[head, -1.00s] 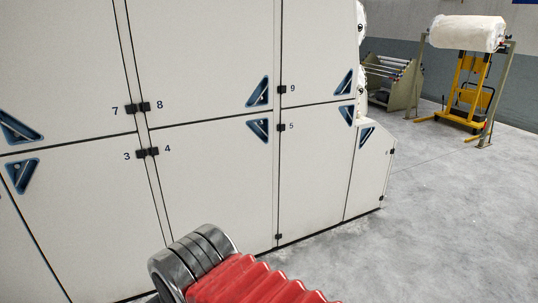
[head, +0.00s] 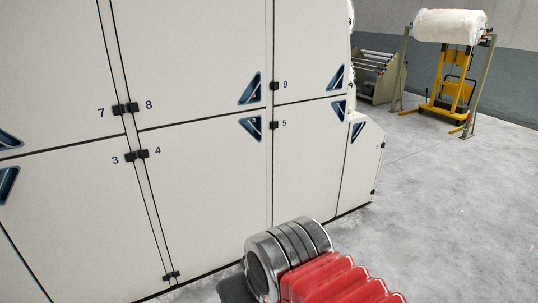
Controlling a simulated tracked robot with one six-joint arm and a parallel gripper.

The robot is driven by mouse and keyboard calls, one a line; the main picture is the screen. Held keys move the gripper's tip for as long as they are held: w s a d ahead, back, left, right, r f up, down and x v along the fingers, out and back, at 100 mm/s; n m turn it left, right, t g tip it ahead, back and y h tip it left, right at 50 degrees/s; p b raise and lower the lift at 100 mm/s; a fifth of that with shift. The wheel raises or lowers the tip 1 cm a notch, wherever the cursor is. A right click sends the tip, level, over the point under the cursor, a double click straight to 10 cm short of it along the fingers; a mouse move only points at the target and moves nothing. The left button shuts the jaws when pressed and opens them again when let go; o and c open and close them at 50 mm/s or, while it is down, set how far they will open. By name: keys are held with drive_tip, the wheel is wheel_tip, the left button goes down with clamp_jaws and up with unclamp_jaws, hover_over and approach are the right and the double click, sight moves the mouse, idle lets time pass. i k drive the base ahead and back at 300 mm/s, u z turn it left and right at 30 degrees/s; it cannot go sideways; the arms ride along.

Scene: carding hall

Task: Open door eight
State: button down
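Door eight (head: 190,60) is an upper pale grey panel of the machine in the head view, marked with a black "8" by its lower left corner. It is shut, flush with its neighbours. A black hinge-like fitting (head: 132,107) sits at its lower left edge. A blue-edged triangular recessed handle (head: 250,89) sits at its lower right corner. The top of the door is cut off by the frame. My arm, with metal rings and red bellows, shows at the bottom, in front of the lower panels. My gripper is not in view.
Door four (head: 205,190) lies below door eight, and the panel marked 9 (head: 308,50) is to its right; both are shut. Open grey floor (head: 440,210) lies to the right. A yellow lift stand (head: 455,95) with a white roll (head: 450,26) stands at the back right.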

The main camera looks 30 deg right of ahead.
sight(183, 59)
drive_tip(key=z, duration=0.6)
drive_tip(key=i, duration=0.95)
drive_tip(key=u, duration=0.05)
